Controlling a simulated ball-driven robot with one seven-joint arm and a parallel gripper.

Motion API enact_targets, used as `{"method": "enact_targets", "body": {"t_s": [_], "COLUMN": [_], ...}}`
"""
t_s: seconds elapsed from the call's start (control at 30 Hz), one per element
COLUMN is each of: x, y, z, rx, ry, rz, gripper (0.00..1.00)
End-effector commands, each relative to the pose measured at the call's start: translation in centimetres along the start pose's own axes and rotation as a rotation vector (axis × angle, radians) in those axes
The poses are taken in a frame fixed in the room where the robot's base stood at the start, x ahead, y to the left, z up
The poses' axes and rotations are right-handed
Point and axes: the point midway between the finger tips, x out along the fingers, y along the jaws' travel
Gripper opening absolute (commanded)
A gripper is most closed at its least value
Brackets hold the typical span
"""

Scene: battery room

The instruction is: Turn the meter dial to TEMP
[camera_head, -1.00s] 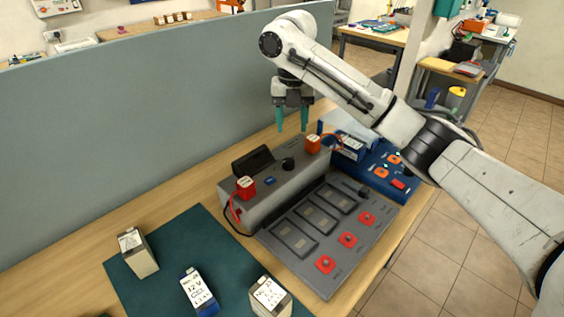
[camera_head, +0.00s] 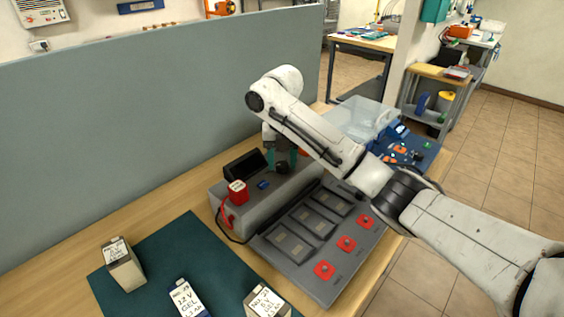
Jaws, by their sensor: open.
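The meter (camera_head: 240,207) is a grey box at the back of the bench, with a dark screen (camera_head: 245,165) and a small blue button (camera_head: 263,184). Its black round dial (camera_head: 282,168) sits on the top, right of the screen. My gripper (camera_head: 281,160) points down over the dial, its teal fingers apart on either side of it. I cannot tell whether the fingers touch the dial. The dial's markings and pointer are too small to read, and my wrist and arm hide part of the meter's right end.
A red clamp (camera_head: 237,192) stands at the meter's left end. In front lies a grey panel (camera_head: 285,272) with red buttons. Batteries (camera_head: 124,268) stand on a teal mat (camera_head: 165,245). A clear box (camera_head: 362,118) is at the right, and a grey partition (camera_head: 120,120) rises behind.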

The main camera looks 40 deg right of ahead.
Motion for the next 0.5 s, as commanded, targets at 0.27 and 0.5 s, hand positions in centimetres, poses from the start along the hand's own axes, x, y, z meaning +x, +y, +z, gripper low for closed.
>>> {"method": "enact_targets", "body": {"t_s": [0.27, 0.5], "x": [0.3, 0.29], "y": [0.01, 0.01], "z": [0.01, 0.0], "rx": [0.0, 0.0], "ry": [-0.001, 0.0], "rz": [0.0, 0.0], "gripper": [0.5, 0.32]}}
